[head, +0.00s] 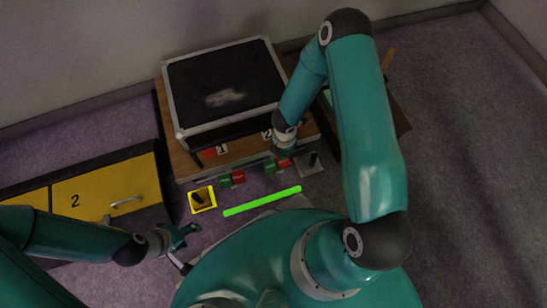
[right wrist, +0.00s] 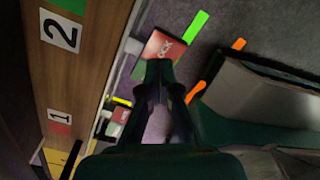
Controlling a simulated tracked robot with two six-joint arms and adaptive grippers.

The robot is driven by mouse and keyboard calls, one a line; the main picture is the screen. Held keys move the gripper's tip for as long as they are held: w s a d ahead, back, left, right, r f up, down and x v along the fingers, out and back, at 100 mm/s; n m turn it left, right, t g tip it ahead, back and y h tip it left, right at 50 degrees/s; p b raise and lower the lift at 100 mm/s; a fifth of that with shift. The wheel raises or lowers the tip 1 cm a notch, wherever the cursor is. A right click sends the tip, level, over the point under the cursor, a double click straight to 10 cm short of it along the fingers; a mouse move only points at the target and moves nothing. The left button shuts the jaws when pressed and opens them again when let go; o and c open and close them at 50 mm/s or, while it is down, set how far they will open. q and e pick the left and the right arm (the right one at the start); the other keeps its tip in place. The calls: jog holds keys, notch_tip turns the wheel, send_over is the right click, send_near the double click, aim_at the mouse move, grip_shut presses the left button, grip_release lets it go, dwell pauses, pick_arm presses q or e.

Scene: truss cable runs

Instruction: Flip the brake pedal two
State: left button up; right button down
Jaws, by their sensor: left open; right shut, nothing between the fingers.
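Brake pedal two, a red and green piece (head: 277,165), sits low at the cart's front edge beneath the label 2. In the right wrist view its red lettered plate (right wrist: 165,46) lies just beyond my fingertips. Brake pedal one, a similar red and green piece (head: 231,179), is to its left and also shows in the right wrist view (right wrist: 120,115). My right gripper (right wrist: 158,68) is shut and empty, close to pedal two's red plate; I cannot tell whether they touch. My left gripper (head: 188,237) is open and empty, low on the left, away from both pedals.
A wooden cart carries a black case (head: 225,85) with a silver rim. A yellow cabinet (head: 90,195) with a handle stands left. On the floor are a yellow-framed square (head: 201,198), a grey plate (head: 310,165) and a bright green bar (head: 262,201). Open floor lies right.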

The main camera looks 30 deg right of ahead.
jog(key=shift+f+b, duration=2)
jog(key=shift+b, duration=0.2)
dwell(0.7)
jog(key=shift+r, duration=0.15)
jog(key=shift+r+p, duration=2.65)
jog(key=shift+r, duration=0.8)
